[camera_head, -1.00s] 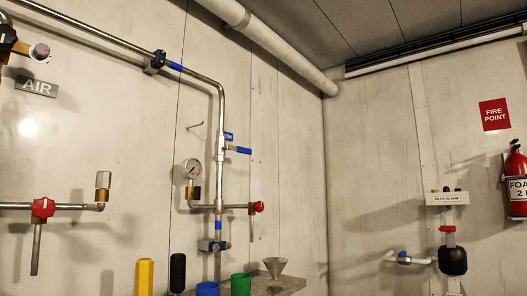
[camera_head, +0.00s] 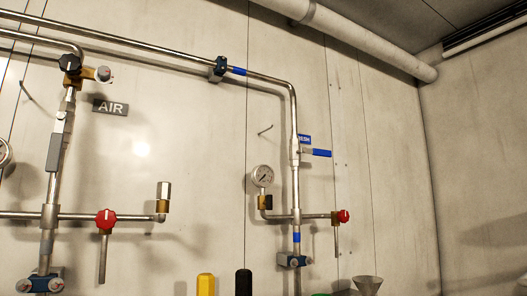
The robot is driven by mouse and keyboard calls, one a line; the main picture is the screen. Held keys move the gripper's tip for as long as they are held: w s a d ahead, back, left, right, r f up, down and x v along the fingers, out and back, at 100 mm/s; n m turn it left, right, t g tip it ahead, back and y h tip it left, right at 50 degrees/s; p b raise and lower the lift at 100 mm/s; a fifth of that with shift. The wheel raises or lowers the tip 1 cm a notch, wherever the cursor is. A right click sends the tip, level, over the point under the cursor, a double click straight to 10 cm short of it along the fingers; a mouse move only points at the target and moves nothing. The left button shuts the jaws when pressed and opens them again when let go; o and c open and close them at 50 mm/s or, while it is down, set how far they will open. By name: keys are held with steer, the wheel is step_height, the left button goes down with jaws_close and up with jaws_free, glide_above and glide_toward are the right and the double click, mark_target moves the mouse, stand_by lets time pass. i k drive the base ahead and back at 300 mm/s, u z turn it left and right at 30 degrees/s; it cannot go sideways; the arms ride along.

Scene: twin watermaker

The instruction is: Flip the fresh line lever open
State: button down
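The fresh line lever has a blue handle (camera_head: 318,153) that sticks out to the right from a valve on the vertical steel pipe (camera_head: 294,120). The handle lies about level, across the pipe. A small blue label (camera_head: 304,139), partly readable, sits just above it. A pressure gauge (camera_head: 262,176) and a red-knobbed side outlet (camera_head: 342,216) are lower on the same pipe. My gripper is not in view.
At left is the air line with an AIR sign (camera_head: 110,107), a grey lever (camera_head: 54,152) and a red knob (camera_head: 106,218). Yellow (camera_head: 205,285) and black (camera_head: 243,283) objects and a funnel (camera_head: 367,285) stand along the bottom edge. The wall around the blue handle is clear.

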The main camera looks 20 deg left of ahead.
mark_target(314, 152)
steer(key=u, duration=0.5)
steer(key=i, duration=0.4)
steer(key=u, duration=0.4)
